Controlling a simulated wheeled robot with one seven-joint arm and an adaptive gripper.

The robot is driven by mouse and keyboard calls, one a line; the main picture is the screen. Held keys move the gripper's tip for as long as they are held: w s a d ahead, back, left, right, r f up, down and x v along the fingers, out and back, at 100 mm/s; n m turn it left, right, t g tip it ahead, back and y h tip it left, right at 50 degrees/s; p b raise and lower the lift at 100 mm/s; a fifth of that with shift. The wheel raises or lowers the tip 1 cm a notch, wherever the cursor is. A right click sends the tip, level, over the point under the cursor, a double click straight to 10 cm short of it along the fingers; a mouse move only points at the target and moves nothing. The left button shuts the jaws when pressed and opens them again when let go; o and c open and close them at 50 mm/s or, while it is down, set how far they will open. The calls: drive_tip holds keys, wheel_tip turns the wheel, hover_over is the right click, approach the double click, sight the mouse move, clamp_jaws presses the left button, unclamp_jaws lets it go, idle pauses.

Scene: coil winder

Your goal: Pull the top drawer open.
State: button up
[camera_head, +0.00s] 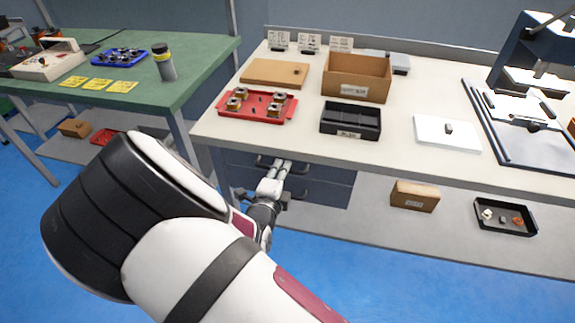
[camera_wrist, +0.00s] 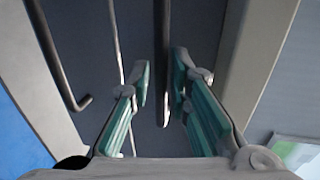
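The dark grey top drawer (camera_head: 327,174) is in the drawer unit under the workbench and looks shut. My gripper (camera_head: 281,168) is at its front in the head view, partly covering it. In the wrist view, the two green-padded fingers of my gripper (camera_wrist: 161,82) stand apart, one on each side of the dark bar handle (camera_wrist: 163,45) of the top drawer. The handle runs between the fingertips, nearer the right finger. Gaps show beside the bar, and I see no clear grip on it.
A second bar handle (camera_wrist: 58,65), of the lower drawer, lies left of my fingers in the wrist view. The bench top (camera_head: 225,128) overhangs the drawers. A cardboard box (camera_head: 415,196) and a black tray (camera_head: 505,217) lie on the lower shelf. Blue floor in front is clear.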

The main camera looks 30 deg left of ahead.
drive_tip(key=shift+w+f, duration=0.1)
drive_tip(key=shift+w, duration=0.4)
clamp_jaws()
